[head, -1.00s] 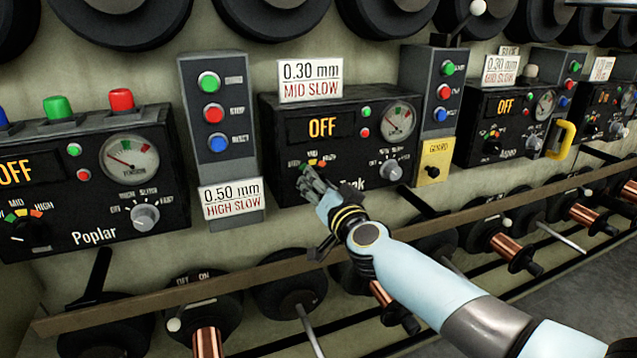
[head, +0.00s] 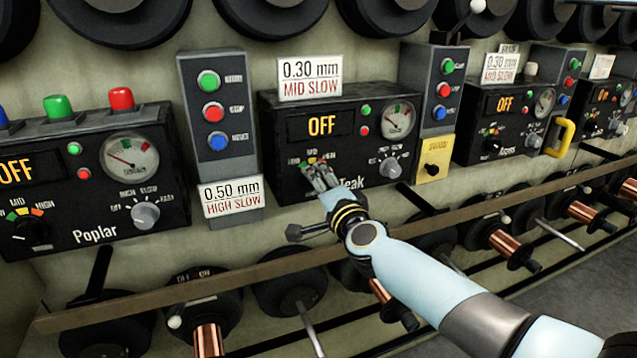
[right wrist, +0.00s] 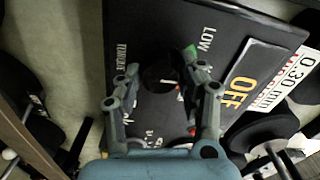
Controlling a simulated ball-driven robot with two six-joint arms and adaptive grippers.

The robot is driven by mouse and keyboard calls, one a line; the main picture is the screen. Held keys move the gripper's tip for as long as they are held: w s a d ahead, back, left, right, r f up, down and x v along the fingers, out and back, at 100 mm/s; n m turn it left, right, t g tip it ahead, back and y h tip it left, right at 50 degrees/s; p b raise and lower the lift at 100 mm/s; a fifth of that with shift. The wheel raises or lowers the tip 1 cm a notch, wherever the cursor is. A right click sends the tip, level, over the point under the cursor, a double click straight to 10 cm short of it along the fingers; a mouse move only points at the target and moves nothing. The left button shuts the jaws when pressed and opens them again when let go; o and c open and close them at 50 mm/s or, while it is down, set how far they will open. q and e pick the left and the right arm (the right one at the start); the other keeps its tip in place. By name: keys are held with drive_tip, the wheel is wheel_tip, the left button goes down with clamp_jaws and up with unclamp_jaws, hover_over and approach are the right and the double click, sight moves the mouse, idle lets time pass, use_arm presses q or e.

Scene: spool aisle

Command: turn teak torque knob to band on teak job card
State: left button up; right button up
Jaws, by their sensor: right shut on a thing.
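The Teak control box (head: 285,185) is black, with a lit OFF display (head: 321,126). Its job card (head: 310,79) stands on top and reads 0.30 mm MID SLOW. My right gripper (head: 321,177) is at the torque knob, below the coloured band marks (head: 312,160). In the right wrist view, the dark round torque knob (right wrist: 159,78) sits between the two fingers of the gripper (right wrist: 164,92), which is shut on it. A green band mark (right wrist: 190,50) shows beside it. Fingers hide part of the dial, and I cannot read the pointer clearly. My left gripper is not in view.
A second Teak knob (head: 391,168) sits to the right of my gripper. A grey button box (head: 217,160) stands left, with a 0.50 mm HIGH SLOW card (head: 231,198). The Poplar box (head: 90,190) is further left. A wooden rail (head: 200,290) runs below, above several spools.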

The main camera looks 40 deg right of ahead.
idle(0.4)
drive_tip(key=o, duration=1.2)
drive_tip(key=v, duration=1.2)
